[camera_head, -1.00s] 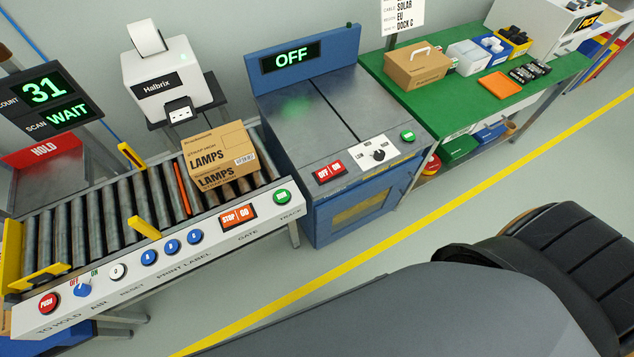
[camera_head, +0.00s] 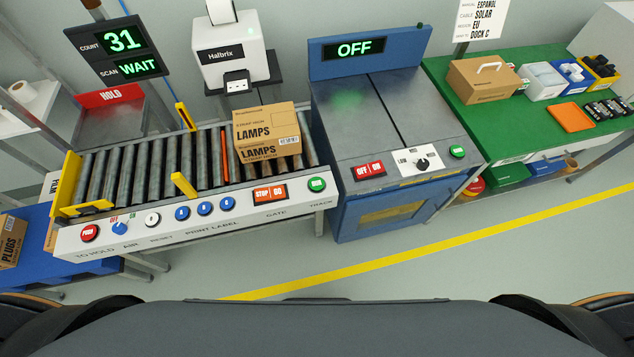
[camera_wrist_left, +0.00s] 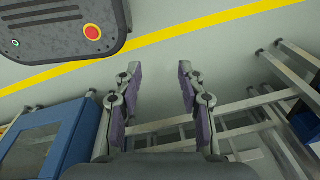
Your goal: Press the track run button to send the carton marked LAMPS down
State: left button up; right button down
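The carton marked LAMPS (camera_head: 266,133) sits on the roller track (camera_head: 188,160), near its right end in the head view. The green track run button (camera_head: 317,185) is on the white front panel, at the far right above the word TRACK. The orange STOP/GO gate switch (camera_head: 270,193) is just left of it. Neither gripper shows in the head view. In the left wrist view my left gripper (camera_wrist_left: 158,80) has its two fingers apart with nothing between them, over the floor. My right gripper is not in view.
A blue machine (camera_head: 389,140) reading OFF stands right of the track. A label printer (camera_head: 231,52) stands behind it, and a COUNT 31, SCAN WAIT display (camera_head: 121,48) is at left. The green table (camera_head: 540,125) is at right. The floor ahead of me is clear.

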pick_arm(q)
jog(key=shift+s, duration=0.3)
grip_shut()
dwell(1.1)
